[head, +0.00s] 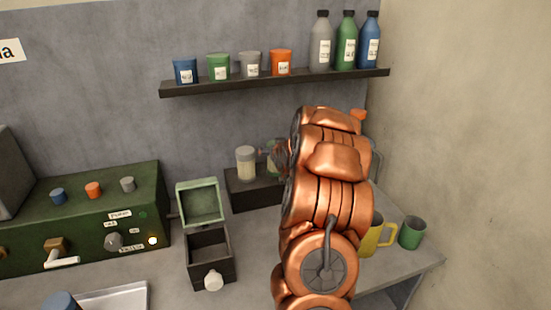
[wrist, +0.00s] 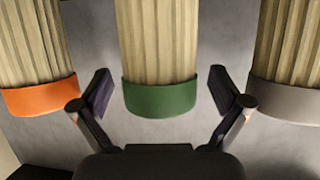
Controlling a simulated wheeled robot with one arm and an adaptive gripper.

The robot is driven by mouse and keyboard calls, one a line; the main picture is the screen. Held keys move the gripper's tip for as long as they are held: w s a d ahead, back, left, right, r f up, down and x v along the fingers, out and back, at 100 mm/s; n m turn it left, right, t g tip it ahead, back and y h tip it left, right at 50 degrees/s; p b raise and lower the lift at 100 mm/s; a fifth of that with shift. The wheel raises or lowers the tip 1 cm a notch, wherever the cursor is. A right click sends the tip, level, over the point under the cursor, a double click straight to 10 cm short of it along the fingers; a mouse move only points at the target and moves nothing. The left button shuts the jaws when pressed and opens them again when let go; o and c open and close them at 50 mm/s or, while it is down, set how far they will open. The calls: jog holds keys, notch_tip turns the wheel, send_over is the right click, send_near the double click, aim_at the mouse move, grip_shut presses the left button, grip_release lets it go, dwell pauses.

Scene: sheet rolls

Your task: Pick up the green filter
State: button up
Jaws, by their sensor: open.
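The green filter (wrist: 160,60) is in the middle of the wrist view, a cream pleated body with a green band at its near end. My gripper (wrist: 160,94) is open, with one dark finger pad on each side of the green band and a visible gap on both sides. An orange-banded filter (wrist: 40,60) is to the left and a grey-banded filter (wrist: 287,55) to the right. In the head view my copper arm hides the green filter, and I cannot make out the gripper's fingers.
The orange and grey filters stand close outside my fingers. In the head view, a shelf (head: 275,84) holds cups and bottles (head: 347,42). Below are a green machine (head: 80,220), an open box (head: 210,265), a jar (head: 246,163), a yellow mug (head: 377,238) and a green cup (head: 412,233).

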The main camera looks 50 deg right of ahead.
jog(key=c, duration=1.4)
jog(key=shift+c, duration=0.5)
jog(key=shift+r, duration=0.15)
